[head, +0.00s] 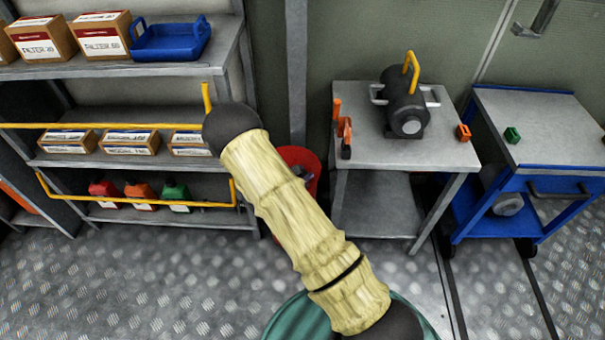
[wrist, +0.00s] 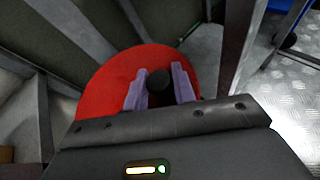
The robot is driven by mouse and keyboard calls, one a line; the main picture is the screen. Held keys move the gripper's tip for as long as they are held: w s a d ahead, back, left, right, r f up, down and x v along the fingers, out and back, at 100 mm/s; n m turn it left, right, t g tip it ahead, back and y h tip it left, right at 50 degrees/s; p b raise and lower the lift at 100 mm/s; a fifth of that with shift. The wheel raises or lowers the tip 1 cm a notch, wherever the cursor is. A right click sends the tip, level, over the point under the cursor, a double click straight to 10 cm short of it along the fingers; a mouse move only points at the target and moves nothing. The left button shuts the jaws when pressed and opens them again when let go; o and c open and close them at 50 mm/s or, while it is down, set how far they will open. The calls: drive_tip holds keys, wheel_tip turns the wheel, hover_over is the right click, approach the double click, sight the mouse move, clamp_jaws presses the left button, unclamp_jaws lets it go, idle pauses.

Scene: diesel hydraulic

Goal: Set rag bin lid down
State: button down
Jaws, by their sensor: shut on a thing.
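The rag bin lid (wrist: 108,88) is a red disc with a black knob (wrist: 158,80) in the middle, seen from above in the wrist view. My gripper (wrist: 158,88) has its two pale purple fingers on either side of the knob and is shut on it. In the head view a round red thing (head: 307,160) shows between the shelf rack and the grey table. My arm hides much of it, and I cannot tell how much of it is bin and how much lid. Whether the lid touches the bin cannot be seen.
The shelf rack (head: 75,160) with yellow rails stands left. The grey table (head: 440,150) with a dark motor-like unit (head: 403,105) is right of the bin, and a blue cart (head: 550,130) stands farther right. The metal floor (head: 170,280) in front is clear.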

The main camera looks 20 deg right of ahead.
drive_tip(key=shift+f+b, duration=0.3)
drive_tip(key=shift+f, duration=0.15)
drive_tip(key=c, duration=1.1)
unclamp_jaws()
drive_tip(key=shift+o, duration=0.2)
drive_tip(key=p+v, duration=0.4)
drive_tip(key=v, duration=1.3)
drive_tip(key=shift+a, duration=0.25)
drive_tip(key=shift+r, duration=0.15)
